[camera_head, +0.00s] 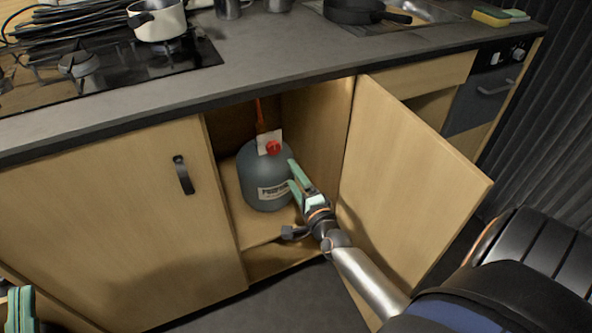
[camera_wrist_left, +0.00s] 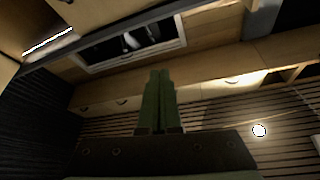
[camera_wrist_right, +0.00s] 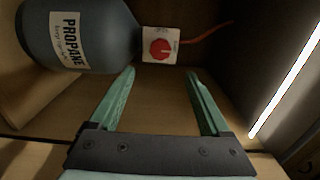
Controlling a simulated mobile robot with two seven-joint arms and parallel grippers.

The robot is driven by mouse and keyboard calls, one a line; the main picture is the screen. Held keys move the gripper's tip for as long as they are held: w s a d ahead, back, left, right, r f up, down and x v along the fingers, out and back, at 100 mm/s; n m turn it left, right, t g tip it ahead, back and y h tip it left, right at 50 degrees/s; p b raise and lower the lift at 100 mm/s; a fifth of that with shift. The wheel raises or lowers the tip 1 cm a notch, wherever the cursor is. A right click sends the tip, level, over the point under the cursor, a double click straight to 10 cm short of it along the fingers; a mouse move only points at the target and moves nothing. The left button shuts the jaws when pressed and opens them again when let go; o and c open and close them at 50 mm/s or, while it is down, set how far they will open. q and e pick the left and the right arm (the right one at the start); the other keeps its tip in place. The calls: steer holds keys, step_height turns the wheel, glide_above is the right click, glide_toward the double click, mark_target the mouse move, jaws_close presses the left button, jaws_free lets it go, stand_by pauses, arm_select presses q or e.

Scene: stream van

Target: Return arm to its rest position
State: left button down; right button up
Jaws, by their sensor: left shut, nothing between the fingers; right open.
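My right gripper (camera_head: 292,178) is inside the open cabinet, at the right side of a grey propane bottle (camera_head: 262,178). In the right wrist view its two green fingers (camera_wrist_right: 160,95) are spread apart with nothing between them. The bottle (camera_wrist_right: 85,35) lies beyond the fingertips there, with its red valve knob (camera_wrist_right: 160,49) on a white plate and an orange hose. I cannot tell whether a finger touches the bottle. My left gripper (camera_head: 20,300) shows at the lower left edge of the head view; in the left wrist view its fingers (camera_wrist_left: 160,90) are together and empty.
The cabinet door (camera_head: 405,175) stands open right of my right arm. A closed door (camera_head: 115,225) with a dark handle is to the left. Above runs the grey counter (camera_head: 270,60) with a white pot (camera_head: 157,20), a hob (camera_head: 110,70) and a dark pan (camera_head: 352,10).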

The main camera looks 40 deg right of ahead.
arm_select(q)
steer(key=shift+w+f+y, duration=0.2)
steer(key=shift+f+y, duration=0.1)
steer(key=shift+f, duration=0.25)
arm_select(e)
steer(key=shift+s+a, duration=0.15)
steer(key=shift+s, duration=0.4)
